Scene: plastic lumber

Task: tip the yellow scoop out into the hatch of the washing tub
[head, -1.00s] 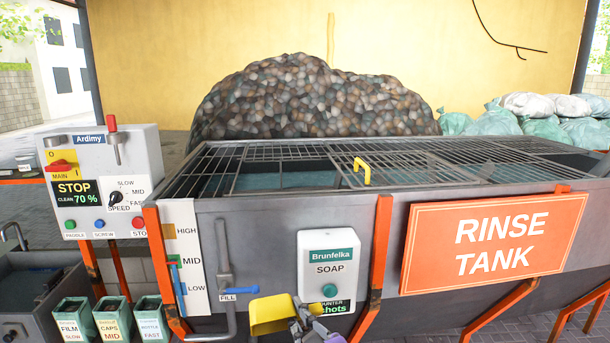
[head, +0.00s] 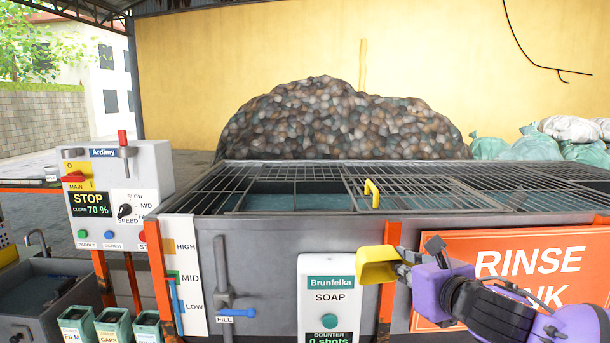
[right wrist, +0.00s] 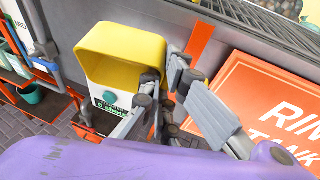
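The yellow scoop (head: 378,265) is held in the air in front of the tub's front wall, below the rim and just right of the soap box. My right gripper (head: 408,266) is shut on its handle end; the fingers hide the grip itself. In the right wrist view the scoop (right wrist: 120,42) shows its yellow inside; I cannot make out any load in it. The washing tub (head: 260,235) has a bar grate on top. An unbarred opening (head: 295,202) in the grate shows bluish water. A grate panel with a yellow handle (head: 371,193) lies right of it. My left gripper is out of view.
The soap box (head: 326,290) and the orange post (head: 388,285) stand close to the scoop. The RINSE TANK sign (head: 520,262) is behind my right arm. A control box (head: 115,190) stands at the left. The air above the grate is clear.

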